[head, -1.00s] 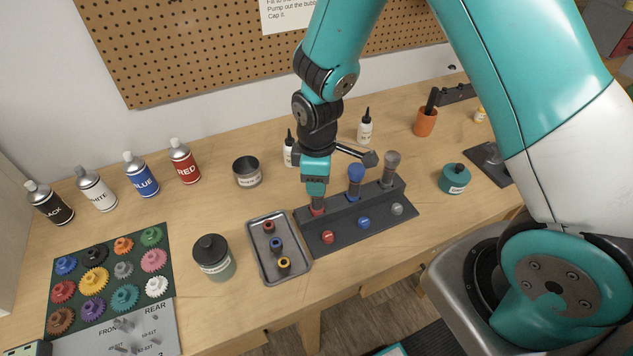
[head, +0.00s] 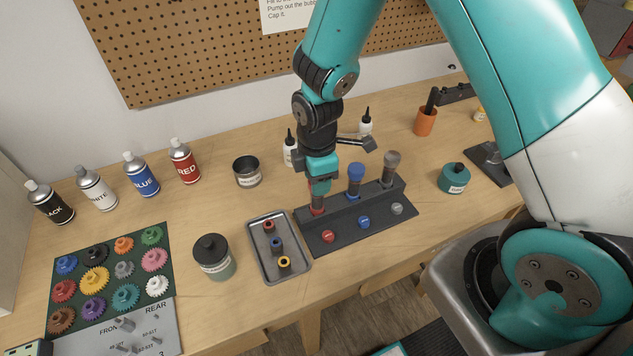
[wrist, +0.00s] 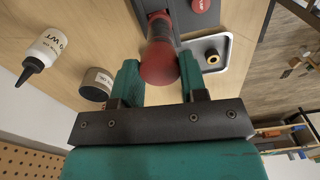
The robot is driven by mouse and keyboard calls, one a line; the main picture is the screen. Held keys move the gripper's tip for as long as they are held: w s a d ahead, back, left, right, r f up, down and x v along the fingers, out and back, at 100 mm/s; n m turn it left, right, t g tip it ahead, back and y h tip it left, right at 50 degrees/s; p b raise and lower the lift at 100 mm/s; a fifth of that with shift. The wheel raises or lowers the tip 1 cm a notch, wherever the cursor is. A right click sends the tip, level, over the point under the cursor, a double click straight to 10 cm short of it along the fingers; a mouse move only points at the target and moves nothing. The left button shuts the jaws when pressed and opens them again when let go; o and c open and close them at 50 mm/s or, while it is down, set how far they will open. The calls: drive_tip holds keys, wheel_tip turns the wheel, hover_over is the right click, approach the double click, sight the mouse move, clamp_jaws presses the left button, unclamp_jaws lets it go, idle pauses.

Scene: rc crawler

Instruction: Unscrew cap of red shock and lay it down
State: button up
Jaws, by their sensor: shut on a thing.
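The red shock (head: 317,208) stands upright in the left place of the dark stand (head: 345,232). Its red cap (wrist: 160,66) shows in the wrist view between my two green fingers. My gripper (head: 318,187) points down over the shock and is shut on the cap. In the head view my gripper covers most of the cap, so I cannot tell how far it is turned or whether it is free of the shock. A blue-capped shock (head: 355,178) and a grey-capped shock (head: 391,168) stand to the right in the same stand.
A metal tray (head: 262,266) with red, blue and yellow small parts lies left of the stand. A dark-lidded jar (head: 213,257) stands left of it. White bottles (head: 290,150) and an open tin (head: 247,172) are behind.

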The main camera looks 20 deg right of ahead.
drive_tip(key=n, duration=0.3)
drive_tip(key=shift+n, duration=0.4)
drive_tip(key=o, duration=1)
drive_tip(key=shift+r+p, duration=2.05)
drive_tip(key=shift+r, duration=0.5)
